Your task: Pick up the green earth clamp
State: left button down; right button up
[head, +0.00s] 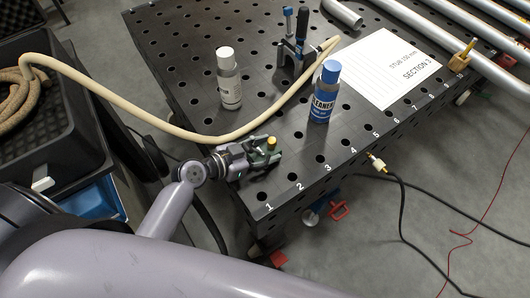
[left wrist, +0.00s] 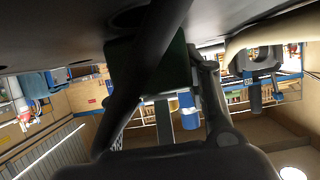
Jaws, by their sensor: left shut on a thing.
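The green earth clamp (head: 263,158) lies at the near left edge of the black perforated table, with a yellow part on its top. My left gripper (head: 240,160) reaches in from the left at table level and is shut on the clamp. In the left wrist view a dark green block of the clamp (left wrist: 178,66) shows between the fingers. Part of the clamp is hidden by the fingers. I cannot tell whether the clamp touches the table. My right gripper is not in view.
On the table (head: 320,178) stand a grey-white bottle (head: 229,82), a blue cleaner bottle (head: 324,98) and a blue-handled toggle clamp (head: 296,50). A beige hose (head: 140,118) curves across it from the left. A white sheet (head: 388,70) lies at right. A black crate (head: 45,120) is left.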

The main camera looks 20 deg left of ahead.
pick_arm(q)
jog(key=shift+r, duration=0.15)
dwell(0.3)
jog(key=shift+r, duration=0.15)
